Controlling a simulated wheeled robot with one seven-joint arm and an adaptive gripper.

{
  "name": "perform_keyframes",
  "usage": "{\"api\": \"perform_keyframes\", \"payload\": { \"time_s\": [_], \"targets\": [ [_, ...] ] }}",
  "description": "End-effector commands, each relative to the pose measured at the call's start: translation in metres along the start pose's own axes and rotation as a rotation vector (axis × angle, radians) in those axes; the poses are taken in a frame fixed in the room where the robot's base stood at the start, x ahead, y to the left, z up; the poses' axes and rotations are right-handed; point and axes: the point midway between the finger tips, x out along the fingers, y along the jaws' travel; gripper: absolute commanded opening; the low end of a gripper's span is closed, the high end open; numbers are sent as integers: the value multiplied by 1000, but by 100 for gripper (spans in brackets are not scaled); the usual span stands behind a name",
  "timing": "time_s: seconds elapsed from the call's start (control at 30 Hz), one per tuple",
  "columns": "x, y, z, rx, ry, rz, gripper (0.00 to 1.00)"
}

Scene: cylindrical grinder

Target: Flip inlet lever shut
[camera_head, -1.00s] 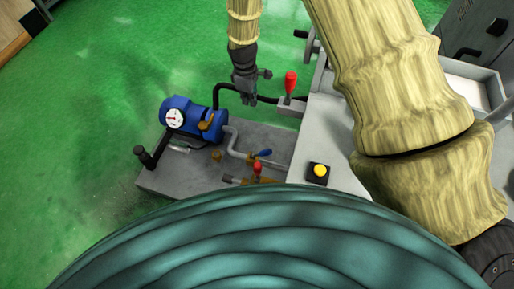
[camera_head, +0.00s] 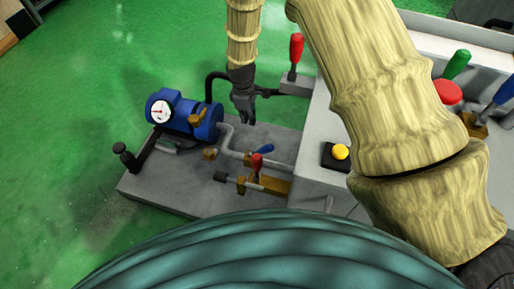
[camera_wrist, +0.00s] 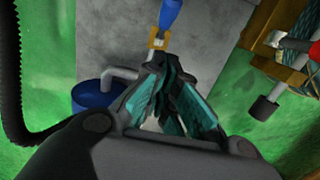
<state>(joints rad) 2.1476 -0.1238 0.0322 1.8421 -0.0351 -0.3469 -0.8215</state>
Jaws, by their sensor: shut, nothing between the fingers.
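Two small valve levers sit on the pipework beside the pump: a blue lever (camera_head: 264,150) and a red lever (camera_head: 257,163). The frames do not show which is the inlet lever. My gripper (camera_head: 247,120) points down, shut and empty, above and behind them in the head view. In the wrist view, my gripper (camera_wrist: 163,66) has its fingertips just below the blue lever (camera_wrist: 170,14) and its brass valve body (camera_wrist: 157,43), apart from the lever as far as I can tell. A red handle (camera_wrist: 303,45) shows at the right edge there.
A blue pump (camera_head: 180,116) with a white gauge (camera_head: 161,111) stands on a grey base plate (camera_head: 160,192). A larger red lever (camera_head: 295,50) and a box with a yellow button (camera_head: 340,152) are to the right. Green floor is clear at left.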

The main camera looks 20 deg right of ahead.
Motion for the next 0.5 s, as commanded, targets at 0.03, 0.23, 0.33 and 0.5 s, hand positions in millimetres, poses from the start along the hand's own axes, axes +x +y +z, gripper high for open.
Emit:
{"api": "perform_keyframes", "payload": {
  "time_s": [0.03,0.23,0.33,0.5],
  "targets": [
    [6,0,-1,0,0,0,0],
    [16,0,-1,-1,0,0,0],
    [28,-1,-2,-1,0,-1,0],
    [56,-1,-2,-1,-2,-2,0]
  ]
}}
